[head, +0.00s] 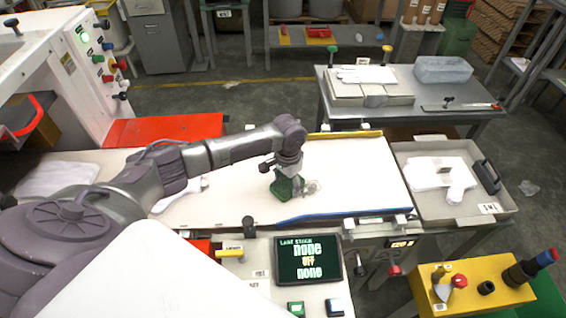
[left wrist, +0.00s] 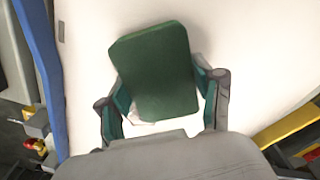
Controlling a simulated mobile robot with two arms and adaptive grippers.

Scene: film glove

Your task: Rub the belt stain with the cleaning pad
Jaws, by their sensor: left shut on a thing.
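The cleaning pad (head: 284,188) is a green block on the white belt (head: 350,170) in the head view. My left gripper (head: 287,176) comes down from above and is shut on the pad. In the left wrist view the pad (left wrist: 157,75) sits between the two fingers (left wrist: 160,100), its broad green face toward the camera. A pale brownish smudge, the belt stain (head: 312,187), shows just right of the pad in the head view. Part of the stain may be hidden under the pad. I cannot tell whether the pad touches the belt. My right gripper is not in view.
A blue strip (head: 340,212) edges the belt's near side and a yellow bar (head: 345,134) its far side. A grey tray (head: 480,213) with white film stands at the right. A display (head: 307,259) sits in front. White gloves or film lie at the belt's left.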

